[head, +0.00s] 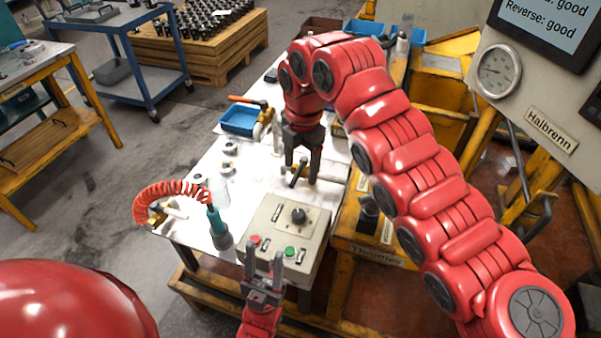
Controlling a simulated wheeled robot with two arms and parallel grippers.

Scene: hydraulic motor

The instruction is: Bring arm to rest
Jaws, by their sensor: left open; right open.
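My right arm, red and segmented, arches in from the lower right and over the white table (200,165). My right gripper (301,178) points down, open, above the table behind the control box. A small dark and brass fitting (296,172) shows between or just behind its fingers; I cannot tell if they touch. My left gripper (264,262) is open and empty, pointing up the picture, at the front edge of the grey control box (272,222). The box has a black knob (299,215), a red button (255,240) and a green button (290,251).
A teal tool (217,225) with a coiled red hose (165,188) stands left of the box. A blue tray (240,120) and several metal rings lie farther back. A gauge (498,71) and a screen (548,25) reading "Reverse: good" are at right. Open floor lies left.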

